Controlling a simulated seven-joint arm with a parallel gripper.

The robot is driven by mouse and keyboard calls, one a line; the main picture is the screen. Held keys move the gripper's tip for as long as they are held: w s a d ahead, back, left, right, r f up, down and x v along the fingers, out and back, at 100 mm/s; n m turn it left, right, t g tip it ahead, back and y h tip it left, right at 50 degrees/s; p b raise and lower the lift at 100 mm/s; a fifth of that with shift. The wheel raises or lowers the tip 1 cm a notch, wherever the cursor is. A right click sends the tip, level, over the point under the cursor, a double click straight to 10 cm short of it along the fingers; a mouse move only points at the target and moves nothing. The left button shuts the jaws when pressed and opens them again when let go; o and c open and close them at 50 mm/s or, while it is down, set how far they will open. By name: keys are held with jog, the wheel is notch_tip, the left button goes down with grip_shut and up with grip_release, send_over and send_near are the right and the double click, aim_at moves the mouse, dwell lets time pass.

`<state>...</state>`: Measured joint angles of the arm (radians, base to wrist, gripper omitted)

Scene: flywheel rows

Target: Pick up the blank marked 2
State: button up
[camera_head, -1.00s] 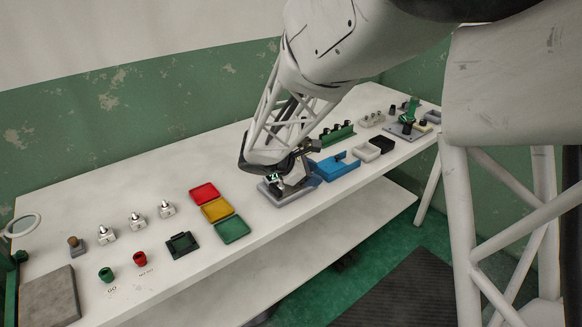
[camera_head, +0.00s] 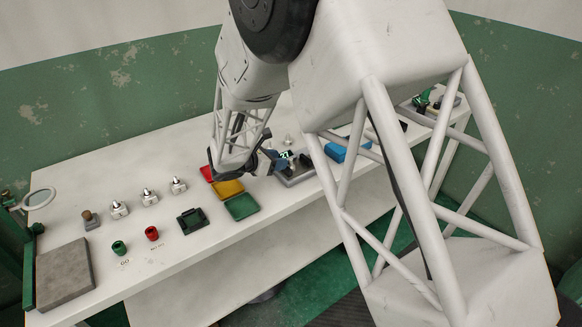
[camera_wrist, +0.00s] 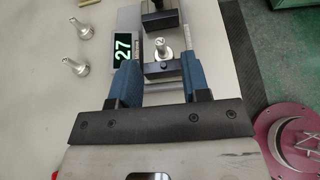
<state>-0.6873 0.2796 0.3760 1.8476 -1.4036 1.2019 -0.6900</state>
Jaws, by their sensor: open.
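A silver blank (camera_wrist: 162,54) stands upright between two black blocks of a fixture (camera_wrist: 163,72) in the wrist view. A mark on its top looks like a 2, though it is small. My gripper (camera_wrist: 160,64) is open, with its blue fingers on either side of the near block and apart from the blank. In the head view my gripper (camera_head: 272,160) is beside the fixture (camera_head: 296,177), partly hidden by my arm.
A pink disc (camera_wrist: 288,138) shows at lower right.

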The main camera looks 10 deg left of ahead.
aim_at(291, 159)
jog(key=shift+d, duration=0.1)
jog(key=shift+x, duration=1.25)
jog(key=shift+w, duration=0.1)
jog(key=shift+x, duration=2.55)
jog(key=shift+c, duration=0.4)
grip_shut()
